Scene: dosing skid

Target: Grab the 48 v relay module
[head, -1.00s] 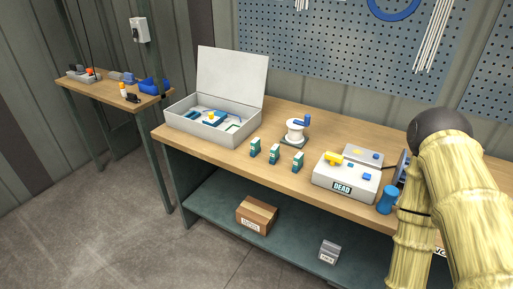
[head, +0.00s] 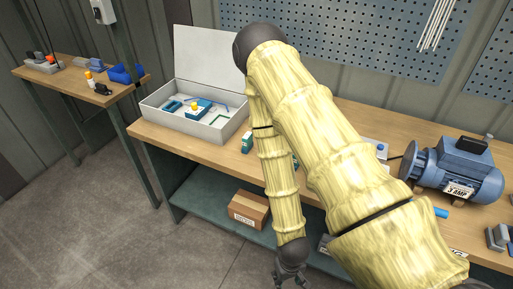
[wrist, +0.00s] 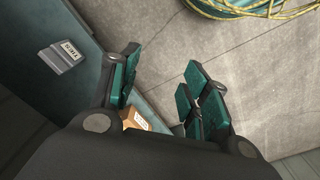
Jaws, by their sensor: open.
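The small green-and-white modules stand on the bench. One module (head: 247,142) shows just left of my arm in the head view; the others are mostly or wholly hidden behind the arm. No voltage label is readable, so I cannot tell which is the 48 V one. My gripper (head: 290,281) hangs low in front of the bench, near the bottom edge of the head view. In the wrist view my gripper (wrist: 160,78) has its teal-padded fingers spread wide, with nothing between them, pointing toward the floor and lower shelf.
A cardboard box (head: 249,208) sits on the lower shelf (head: 205,196). An open grey case (head: 205,128) stands on the bench's left, a blue motor (head: 455,170) on its right. A yellow cable coil (wrist: 245,9) lies on the floor. A side table (head: 60,73) stands at left.

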